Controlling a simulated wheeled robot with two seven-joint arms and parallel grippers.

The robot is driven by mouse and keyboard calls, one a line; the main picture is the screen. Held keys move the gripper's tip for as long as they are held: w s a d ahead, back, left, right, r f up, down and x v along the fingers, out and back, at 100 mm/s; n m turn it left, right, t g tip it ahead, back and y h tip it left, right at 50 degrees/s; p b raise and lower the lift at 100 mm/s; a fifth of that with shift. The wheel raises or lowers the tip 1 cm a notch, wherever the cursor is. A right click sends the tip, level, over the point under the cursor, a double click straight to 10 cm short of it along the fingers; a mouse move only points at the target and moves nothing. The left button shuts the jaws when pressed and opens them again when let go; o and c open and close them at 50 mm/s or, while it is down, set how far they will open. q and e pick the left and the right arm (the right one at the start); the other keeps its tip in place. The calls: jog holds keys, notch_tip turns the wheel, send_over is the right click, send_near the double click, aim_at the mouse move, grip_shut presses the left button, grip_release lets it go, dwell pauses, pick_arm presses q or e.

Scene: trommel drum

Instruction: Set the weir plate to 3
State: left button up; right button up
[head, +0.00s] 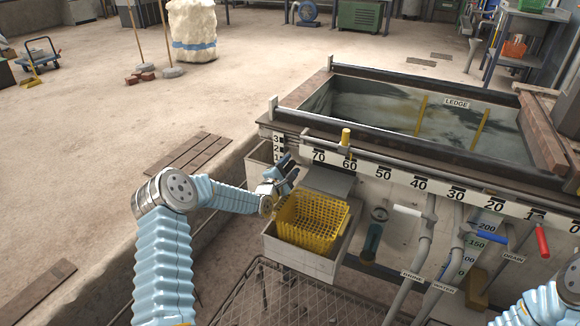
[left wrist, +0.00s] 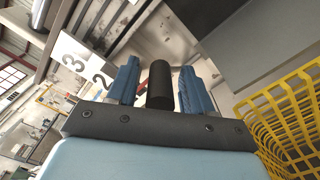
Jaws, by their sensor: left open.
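The number scale (head: 277,147) with 3, 2 and 1 is on the left end of the tank, and its 3 and 2 show large in the left wrist view (left wrist: 84,65). My left gripper (head: 287,170) is open just below and right of this scale. In the left wrist view a black cylindrical knob (left wrist: 160,86) stands between the two blue fingers, with a gap on each side. Bare metal surfaces lie beyond it. The weir plate's edge and its present setting cannot be made out. My right arm shows at the lower right, its gripper out of frame.
A yellow basket (head: 312,222) sits in a pale box (head: 300,262) close to my left gripper, under a grey chute (head: 328,181). A long scale (head: 440,190) runs along the tank front, with a yellow marker (head: 346,138) above 60. Pipes and a red handle (head: 543,240) are at right.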

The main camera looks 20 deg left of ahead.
pick_arm(q)
jog(key=shift+w, duration=0.25)
grip_shut()
notch_tip(320, 180, up, 8)
jog(key=shift+r, duration=0.15)
dwell(0.4)
grip_release()
